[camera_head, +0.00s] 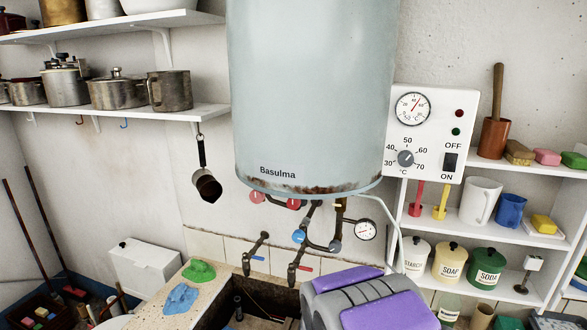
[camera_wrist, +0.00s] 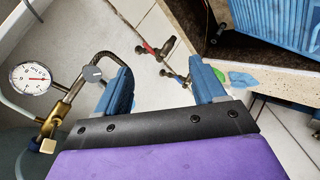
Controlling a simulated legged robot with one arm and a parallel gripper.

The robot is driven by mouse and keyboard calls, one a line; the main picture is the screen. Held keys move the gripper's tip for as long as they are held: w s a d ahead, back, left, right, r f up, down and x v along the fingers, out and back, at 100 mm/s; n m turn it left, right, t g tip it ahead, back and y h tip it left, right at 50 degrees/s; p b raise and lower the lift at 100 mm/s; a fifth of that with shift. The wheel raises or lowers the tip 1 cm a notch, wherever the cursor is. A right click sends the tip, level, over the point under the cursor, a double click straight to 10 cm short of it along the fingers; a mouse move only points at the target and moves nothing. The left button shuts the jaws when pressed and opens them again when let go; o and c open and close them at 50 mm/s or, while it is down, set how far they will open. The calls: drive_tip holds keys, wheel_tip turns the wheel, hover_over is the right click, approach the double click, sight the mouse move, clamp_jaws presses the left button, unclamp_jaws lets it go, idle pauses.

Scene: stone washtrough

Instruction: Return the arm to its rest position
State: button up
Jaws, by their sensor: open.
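My gripper (camera_wrist: 162,88) shows in the wrist view as two blue fingers spread apart on a dark bracket. Nothing is held between them; the white wall lies behind the gap. In the head view only my own grey and purple arm parts show at the bottom centre, folded below the pipes; the fingers cannot be made out there.
A large boiler (camera_head: 312,95) hangs above my arm, with pipes, valves and a pressure gauge (camera_head: 366,230) under it. The gauge (camera_wrist: 30,78) is left of the fingers in the wrist view. Stone trough (camera_head: 213,273) stands left, shelves (camera_head: 470,222) right.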

drive_tip(key=s+d+m+g+b, duration=0.2)
drive_tip(key=s+m+g+b, duration=0.1)
drive_tip(key=s, duration=1.1)
drive_tip(key=s+d+f+m+g+b, duration=0.1)
drive_tip(key=s+d+m+g+b, duration=0.2)
drive_tip(key=s, duration=1.1)
drive_tip(key=s+d+f+m+g+b, duration=0.1)
drive_tip(key=s+m+g+b, duration=0.3)
drive_tip(key=s, duration=1)
drive_tip(key=shift+d+g+y+b, duration=0.4)
drive_tip(key=shift+d+g+b, duration=0.2)
drive_tip(key=shift+d+g, duration=0.3)
